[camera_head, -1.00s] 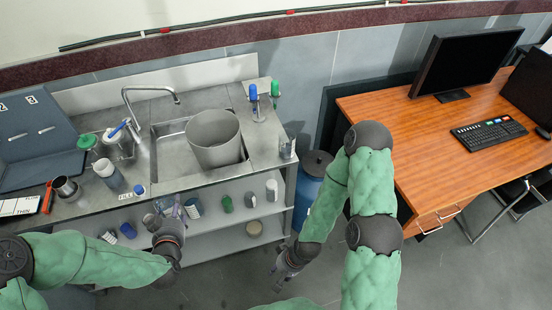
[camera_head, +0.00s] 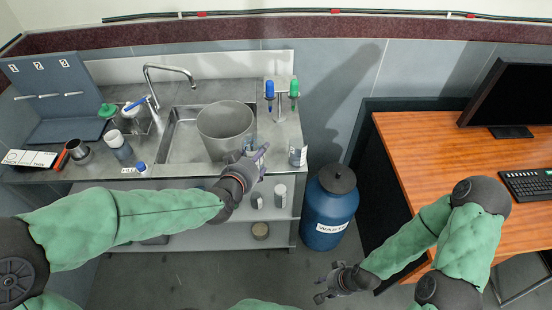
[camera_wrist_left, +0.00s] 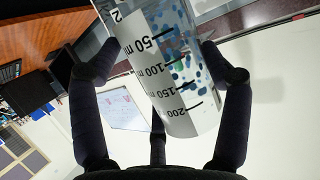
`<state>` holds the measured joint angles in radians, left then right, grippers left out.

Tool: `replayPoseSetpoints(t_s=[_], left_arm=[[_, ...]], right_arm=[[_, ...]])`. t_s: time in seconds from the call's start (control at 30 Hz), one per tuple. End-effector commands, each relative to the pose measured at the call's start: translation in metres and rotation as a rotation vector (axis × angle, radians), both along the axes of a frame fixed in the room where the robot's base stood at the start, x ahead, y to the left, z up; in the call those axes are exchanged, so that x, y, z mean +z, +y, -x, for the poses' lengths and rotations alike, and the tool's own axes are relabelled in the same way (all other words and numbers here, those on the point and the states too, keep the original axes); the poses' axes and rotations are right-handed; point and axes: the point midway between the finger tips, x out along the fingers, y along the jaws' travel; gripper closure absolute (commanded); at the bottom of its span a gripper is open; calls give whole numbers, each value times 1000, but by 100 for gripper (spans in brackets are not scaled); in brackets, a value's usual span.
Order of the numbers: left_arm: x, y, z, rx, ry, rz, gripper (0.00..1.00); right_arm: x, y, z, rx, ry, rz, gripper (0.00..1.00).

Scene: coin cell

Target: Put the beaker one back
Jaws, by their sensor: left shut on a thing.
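My left gripper (camera_wrist_left: 165,70) is shut on a clear graduated beaker (camera_wrist_left: 170,75) in the left wrist view. The beaker has black volume marks, a white strip and blue specks, and a "2" shows at its cut-off top edge. In the head view my left gripper (camera_head: 258,160) is over the counter's front edge, just in front of the grey bin; the held beaker is hard to make out there. Another clear vessel with a pale label (camera_head: 298,154) stands at the counter's right front corner, right of this gripper. My right gripper (camera_head: 322,288) hangs low with fingers spread, empty.
A grey bin (camera_head: 225,120) stands in the sink (camera_head: 180,145). Bottles (camera_head: 120,148) and a metal cup (camera_head: 79,151) are at left.

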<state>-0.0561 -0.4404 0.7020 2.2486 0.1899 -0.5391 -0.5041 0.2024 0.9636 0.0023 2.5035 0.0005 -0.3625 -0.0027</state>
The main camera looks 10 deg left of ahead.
Motion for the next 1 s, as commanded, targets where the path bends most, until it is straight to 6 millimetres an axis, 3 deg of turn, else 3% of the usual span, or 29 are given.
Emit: replayPoseSetpoints(t_s=[0.3,0.5,0.87,1.0], left_arm=[[-34,-3,-66,0,2,1,59],[-67,-4,-95,0,5,-1,59],[-87,-5,-115,1,0,0,59],[-106,-5,-120,0,4,-1,59]], right_arm=[[-26,0,0,0,0,0,60],[-42,0,0,0,0,0,60],[-51,0,0,0,0,0,60],[-60,0,0,0,0,0,60]])
